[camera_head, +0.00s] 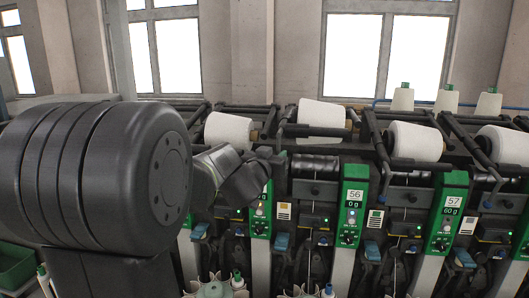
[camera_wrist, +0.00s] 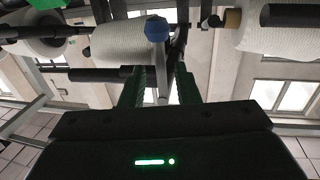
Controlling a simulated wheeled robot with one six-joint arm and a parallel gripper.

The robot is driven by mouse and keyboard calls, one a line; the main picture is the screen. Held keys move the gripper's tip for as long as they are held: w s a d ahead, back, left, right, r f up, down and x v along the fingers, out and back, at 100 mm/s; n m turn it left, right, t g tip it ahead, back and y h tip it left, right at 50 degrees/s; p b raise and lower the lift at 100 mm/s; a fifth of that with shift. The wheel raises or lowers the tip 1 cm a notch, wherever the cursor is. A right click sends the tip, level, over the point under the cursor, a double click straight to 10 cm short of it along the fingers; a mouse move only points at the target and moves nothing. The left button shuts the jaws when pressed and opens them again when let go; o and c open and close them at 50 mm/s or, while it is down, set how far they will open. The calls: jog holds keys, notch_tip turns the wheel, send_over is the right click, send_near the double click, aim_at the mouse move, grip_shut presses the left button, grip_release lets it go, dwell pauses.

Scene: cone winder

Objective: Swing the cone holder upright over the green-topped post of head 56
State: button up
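The post of head 56 (camera_head: 354,222) has a green control panel with a white "56" label, right of centre in the head view. A white yarn cone (camera_head: 321,113) sits up and left of this post, in a dark cone holder (camera_head: 312,131). I cannot tell for certain that this holder belongs to head 56. My gripper (camera_head: 268,168) is left of the post, below and left of that cone. A cone (camera_wrist: 118,42) and a blue knob (camera_wrist: 157,28) lie beyond the fingertips.
Neighbouring cones (camera_head: 228,131) and (camera_head: 416,141) sit left and right in their holders. The post of head 57 (camera_head: 447,222) stands to the right. Another green post (camera_head: 262,215) is partly hidden by my gripper. Dark rails and arms crowd the machine's top.

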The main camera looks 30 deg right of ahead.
aim_at(278, 151)
jog(key=shift+x, duration=1.75)
jog(key=shift+r, duration=0.1)
grip_shut()
